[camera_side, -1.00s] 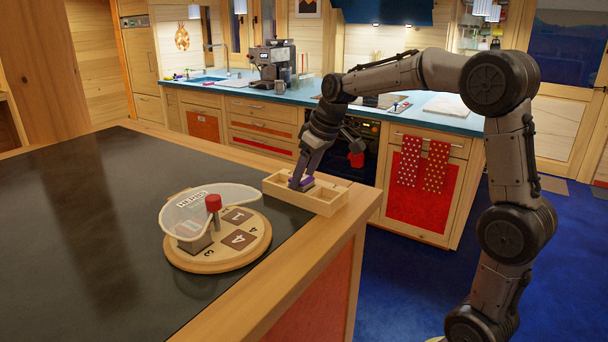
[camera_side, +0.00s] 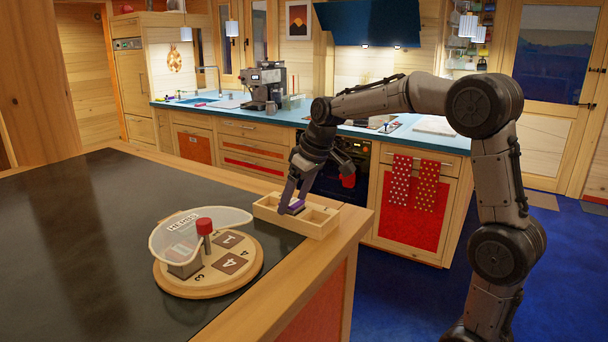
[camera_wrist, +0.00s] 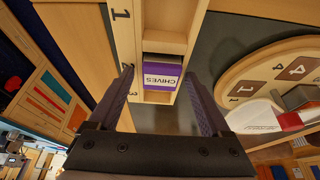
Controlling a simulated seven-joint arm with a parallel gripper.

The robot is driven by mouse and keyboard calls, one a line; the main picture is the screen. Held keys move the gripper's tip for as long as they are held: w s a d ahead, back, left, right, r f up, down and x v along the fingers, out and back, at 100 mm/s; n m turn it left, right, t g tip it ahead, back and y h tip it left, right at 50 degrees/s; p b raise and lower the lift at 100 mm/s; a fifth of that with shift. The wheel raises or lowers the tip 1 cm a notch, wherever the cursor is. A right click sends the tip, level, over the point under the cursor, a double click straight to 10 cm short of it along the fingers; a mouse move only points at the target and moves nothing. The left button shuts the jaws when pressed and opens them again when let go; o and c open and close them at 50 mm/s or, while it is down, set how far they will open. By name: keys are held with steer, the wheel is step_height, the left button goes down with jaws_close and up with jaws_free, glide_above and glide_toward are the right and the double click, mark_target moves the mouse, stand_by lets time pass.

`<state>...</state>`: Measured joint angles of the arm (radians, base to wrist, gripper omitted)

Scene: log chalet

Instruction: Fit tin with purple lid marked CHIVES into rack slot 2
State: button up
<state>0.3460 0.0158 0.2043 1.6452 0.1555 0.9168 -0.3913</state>
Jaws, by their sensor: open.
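The tin with the purple lid marked CHIVES (camera_wrist: 162,76) sits in the wooden rack (camera_wrist: 165,20), in the compartment beside the number 2 in the wrist view. My gripper (camera_wrist: 160,84) is open, with one finger on each side of the tin. In the side view my gripper (camera_side: 295,197) reaches down into the rack from above. The tin's lower part is hidden by the rack walls. The compartments beside 1 and 3 look empty.
A round wooden board (camera_side: 190,286) with numbered squares, a red knob (camera_side: 204,226) and a clear HERBS cover (camera_side: 165,240) stands left of the rack. The rack is near the counter's right edge. The dark counter (camera_side: 70,250) at left is clear.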

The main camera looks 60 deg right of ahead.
steer(key=v, duration=1.1)
steer(key=s+a+f, duration=0.6)
steer(key=s, duration=0.4)
steer(key=s+a+f+t, duration=0.1)
steer(key=s+a+f, duration=0.5)
steer(key=s, duration=0.5)
steer(key=shift+s+f, duration=0.2)
steer(key=shift+f, duration=0.2)
